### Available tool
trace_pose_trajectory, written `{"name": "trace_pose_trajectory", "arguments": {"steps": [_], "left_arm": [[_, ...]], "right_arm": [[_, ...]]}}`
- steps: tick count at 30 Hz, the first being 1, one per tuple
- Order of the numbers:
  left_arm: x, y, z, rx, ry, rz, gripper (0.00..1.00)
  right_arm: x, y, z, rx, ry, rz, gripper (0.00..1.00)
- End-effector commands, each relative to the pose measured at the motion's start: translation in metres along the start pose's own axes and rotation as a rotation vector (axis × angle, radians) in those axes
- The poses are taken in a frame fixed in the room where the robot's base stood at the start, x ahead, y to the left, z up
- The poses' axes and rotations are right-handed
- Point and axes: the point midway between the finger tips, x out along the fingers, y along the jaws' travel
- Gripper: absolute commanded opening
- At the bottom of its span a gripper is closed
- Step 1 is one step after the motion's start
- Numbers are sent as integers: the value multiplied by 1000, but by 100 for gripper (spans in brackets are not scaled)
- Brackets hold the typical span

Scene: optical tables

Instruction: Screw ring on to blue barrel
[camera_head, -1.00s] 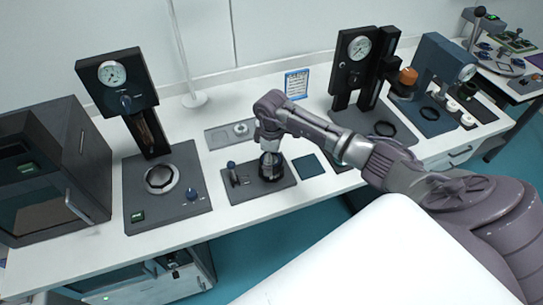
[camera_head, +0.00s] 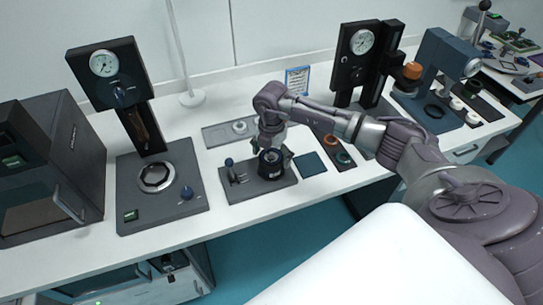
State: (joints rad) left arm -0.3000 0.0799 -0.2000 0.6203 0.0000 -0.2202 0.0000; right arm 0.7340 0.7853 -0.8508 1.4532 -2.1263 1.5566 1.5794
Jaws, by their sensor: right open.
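A dark, round, blue-black barrel (camera_head: 271,163) stands on a dark fixture plate (camera_head: 256,190) at the middle of the bench. Its top shows a dark ring-shaped rim; I cannot tell whether this is a separate ring. My right gripper (camera_head: 275,150) points down just behind and above the barrel, its fingers open. Part of the barrel's far side is hidden by the fingers, and I cannot tell whether they touch it. My left gripper is not in view.
A small blue-topped post (camera_head: 230,172) stands on the plate's left. A dark blue square pad (camera_head: 310,164) and a strip with an orange ring (camera_head: 331,141) lie right. A gauge press (camera_head: 115,75) stands left, another gauge stand (camera_head: 355,55) back right. A grey tray (camera_head: 213,138) lies behind.

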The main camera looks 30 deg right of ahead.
Motion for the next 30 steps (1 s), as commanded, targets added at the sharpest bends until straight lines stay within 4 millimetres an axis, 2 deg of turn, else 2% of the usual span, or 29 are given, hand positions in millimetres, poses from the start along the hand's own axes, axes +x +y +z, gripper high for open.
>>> {"name": "trace_pose_trajectory", "arguments": {"steps": [2, 3, 15, 17, 20, 30], "left_arm": [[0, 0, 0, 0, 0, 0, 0], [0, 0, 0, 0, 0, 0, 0], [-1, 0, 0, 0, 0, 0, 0], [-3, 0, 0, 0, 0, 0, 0], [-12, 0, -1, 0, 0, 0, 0], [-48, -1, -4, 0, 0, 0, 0]], "right_arm": [[0, 0, 0, 1, 0, 0, 96], [0, 0, 0, 1, 0, 0, 92], [0, 0, 0, 4, 0, 0, 27], [-1, 0, 0, 27, 0, 0, 27], [-4, 0, -1, 157, 2, -1, 27], [-4, 0, -2, 773, 3, -3, 27]]}}
